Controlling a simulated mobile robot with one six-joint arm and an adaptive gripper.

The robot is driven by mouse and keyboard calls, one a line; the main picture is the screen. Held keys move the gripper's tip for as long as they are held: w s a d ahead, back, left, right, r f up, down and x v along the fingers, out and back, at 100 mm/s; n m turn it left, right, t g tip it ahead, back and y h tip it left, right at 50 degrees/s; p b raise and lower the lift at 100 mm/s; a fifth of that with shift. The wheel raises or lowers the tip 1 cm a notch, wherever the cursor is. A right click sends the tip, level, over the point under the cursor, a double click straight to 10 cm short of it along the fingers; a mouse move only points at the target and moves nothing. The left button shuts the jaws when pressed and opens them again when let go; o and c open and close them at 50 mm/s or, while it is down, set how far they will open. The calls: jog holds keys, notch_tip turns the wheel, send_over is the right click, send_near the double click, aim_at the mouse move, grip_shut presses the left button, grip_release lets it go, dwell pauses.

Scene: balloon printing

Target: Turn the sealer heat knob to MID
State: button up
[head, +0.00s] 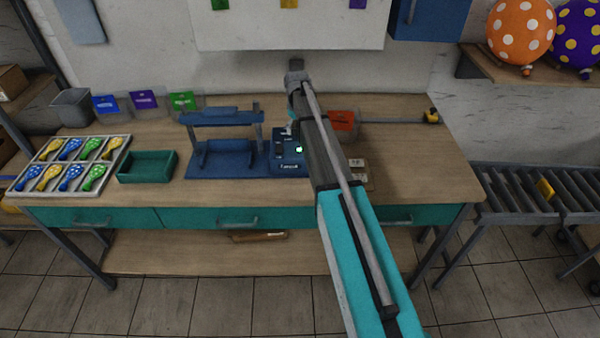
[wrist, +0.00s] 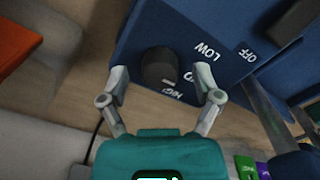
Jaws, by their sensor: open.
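The sealer's blue control box (head: 285,163) stands on the bench beside the blue sealer frame (head: 222,155); in the head view my arm partly covers it. The wrist view shows the box face (wrist: 215,22) close up, with a black round knob (wrist: 158,68) and white labels. OFF and LOW read clearly; the label between LOW and HIGH is partly hidden, and so is HIGH. My gripper (wrist: 162,73) is open, its two fingertips on either side of the knob with a visible gap to each side. Which label the knob points at cannot be told.
A green tray (head: 147,179) and a tray of balloons (head: 22,187) lie left on the bench. An orange bin (head: 343,122) stands behind my arm, and a small pale item (head: 358,165) lies right of the box. The bench's right part is mostly clear.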

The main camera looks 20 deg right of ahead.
aim_at(297, 128)
jog(key=n, duration=0.2)
jog(key=shift+n, duration=0.3)
notch_tip(297, 128, up, 14)
jog(key=p, duration=1.4)
jog(key=s+a+f+m+b, duration=0.2)
jog(key=s, duration=0.7)
jog(key=s+a+f+m+b, duration=0.1)
jog(key=s+a+f+b, duration=0.1)
jog(key=s, duration=0.8)
jog(key=s+a+f+m+b, duration=0.2)
jog(key=s+a+f+b, duration=0.1)
jog(key=s, duration=0.7)
jog(key=shift+m, duration=0.3)
jog(key=shift+m, duration=0.5)
jog(key=s, duration=0.3)
jog(key=s+f+b, duration=0.1)
jog(key=shift+s+a, duration=0.3)
jog(key=shift+a, duration=0.1)
